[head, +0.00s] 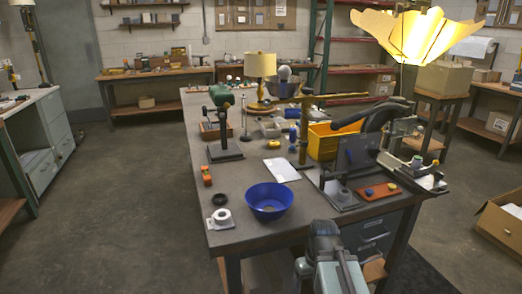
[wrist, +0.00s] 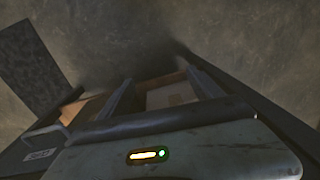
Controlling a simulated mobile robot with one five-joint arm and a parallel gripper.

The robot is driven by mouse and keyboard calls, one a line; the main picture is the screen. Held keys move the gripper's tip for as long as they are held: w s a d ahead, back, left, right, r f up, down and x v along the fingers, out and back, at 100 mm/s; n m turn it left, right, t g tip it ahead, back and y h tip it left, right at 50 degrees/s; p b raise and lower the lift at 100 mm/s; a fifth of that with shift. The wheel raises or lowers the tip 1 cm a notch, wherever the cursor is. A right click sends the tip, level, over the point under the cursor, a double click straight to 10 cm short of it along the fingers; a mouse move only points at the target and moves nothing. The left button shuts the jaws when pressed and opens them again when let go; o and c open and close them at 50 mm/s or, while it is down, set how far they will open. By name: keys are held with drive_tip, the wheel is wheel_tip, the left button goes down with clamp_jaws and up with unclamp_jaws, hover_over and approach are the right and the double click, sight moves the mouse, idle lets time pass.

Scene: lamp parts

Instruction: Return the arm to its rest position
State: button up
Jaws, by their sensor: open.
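My arm (head: 330,262) shows at the bottom of the head view, in front of the near edge of the workbench (head: 228,218) and below the blue bowl. Its fingers are hard to make out there. In the wrist view my gripper (wrist: 160,92) is open, with a dark finger on each side and nothing held between them. Brown and pale box-like surfaces show beyond the fingers, low over the grey floor.
A blue bowl (head: 266,199), a white roll (head: 222,216) and an orange board (head: 378,191) sit near the bench's front. A table lamp (head: 260,66) stands farther back. A lit yellow shade (head: 412,36) is at upper right. An open cardboard box (head: 492,222) is right; the left floor is clear.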

wheel_tip(320, 180, up, 21)
drive_tip(key=d+m+p, duration=0.1)
drive_tip(key=m+p, duration=0.2)
drive_tip(key=p, duration=1.8)
drive_tip(key=shift+w+d+r+h, duration=0.2)
drive_tip(key=shift+d+h, duration=0.1)
drive_tip(key=shift+h, duration=0.1)
